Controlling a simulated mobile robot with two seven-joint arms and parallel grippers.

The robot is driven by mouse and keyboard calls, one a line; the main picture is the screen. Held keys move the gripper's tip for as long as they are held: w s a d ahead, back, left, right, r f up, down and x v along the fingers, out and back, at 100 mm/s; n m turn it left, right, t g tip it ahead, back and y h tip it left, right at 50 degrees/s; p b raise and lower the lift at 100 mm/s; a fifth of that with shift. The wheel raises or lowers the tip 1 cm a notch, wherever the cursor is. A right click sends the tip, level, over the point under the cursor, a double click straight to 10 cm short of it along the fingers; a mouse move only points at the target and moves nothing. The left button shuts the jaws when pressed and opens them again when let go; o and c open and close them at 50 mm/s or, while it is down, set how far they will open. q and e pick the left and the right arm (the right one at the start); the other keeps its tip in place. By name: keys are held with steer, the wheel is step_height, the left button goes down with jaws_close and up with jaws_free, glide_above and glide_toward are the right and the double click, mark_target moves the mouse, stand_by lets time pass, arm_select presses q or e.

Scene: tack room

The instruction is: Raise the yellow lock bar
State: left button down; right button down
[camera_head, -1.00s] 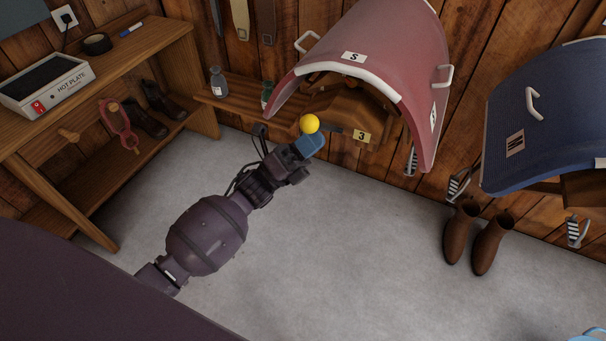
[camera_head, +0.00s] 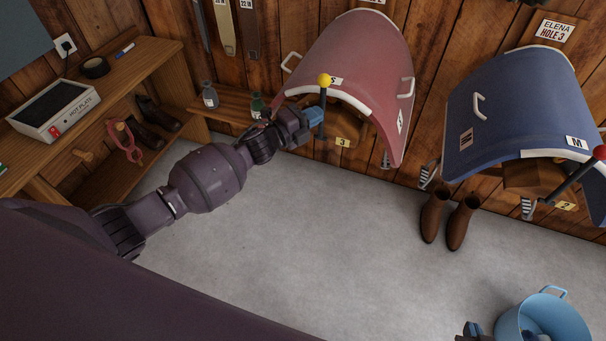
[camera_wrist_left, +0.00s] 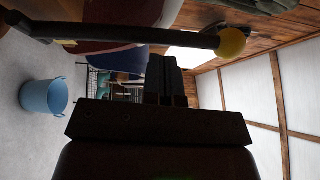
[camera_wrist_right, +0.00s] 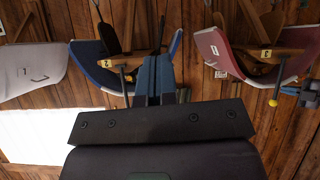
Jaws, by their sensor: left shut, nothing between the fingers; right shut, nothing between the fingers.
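The yellow lock bar is a dark rod with a yellow ball knob (camera_head: 324,80). It stands roughly upright in front of the red saddle rack (camera_head: 343,142) marked 3, its knob over the red pad's white edge. In the left wrist view the rod crosses just beyond my fingertips, with the yellow knob (camera_wrist_left: 230,42) at its right end. My left gripper (camera_head: 315,116) is shut and empty beside the rod, below the knob; I cannot tell whether it touches. My right gripper (camera_wrist_right: 153,80) is shut and empty, far from the bar, low at the head view's bottom edge.
A red-knobbed bar (camera_head: 600,152) stands at the blue saddle pad (camera_head: 515,105). Brown boots (camera_head: 460,222) stand below. A blue bucket (camera_head: 545,322) is at lower right. A bench with a hot plate (camera_head: 52,110) is left. The middle floor is clear.

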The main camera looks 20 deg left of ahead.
arm_select(q)
steer(key=shift+w+r+p, duration=0.25)
steer(key=shift+w+p, duration=0.05)
steer(key=shift+w, duration=0.35)
arm_select(e)
steer(key=shift+w+a+r, duration=0.1)
steer(key=shift+w+r, duration=0.2)
steer(key=shift+r, duration=0.2)
steer(key=shift+w+r, duration=0.3)
steer(key=shift+r, duration=0.2)
arm_select(q)
steer(key=shift+r, duration=0.1)
arm_select(e)
steer(key=shift+s, duration=0.1)
arm_select(q)
steer(key=shift+r, duration=0.1)
arm_select(e)
steer(key=shift+s+d+f, duration=0.2)
steer(key=shift+s+f, duration=0.25)
steer(key=shift+s, duration=0.1)
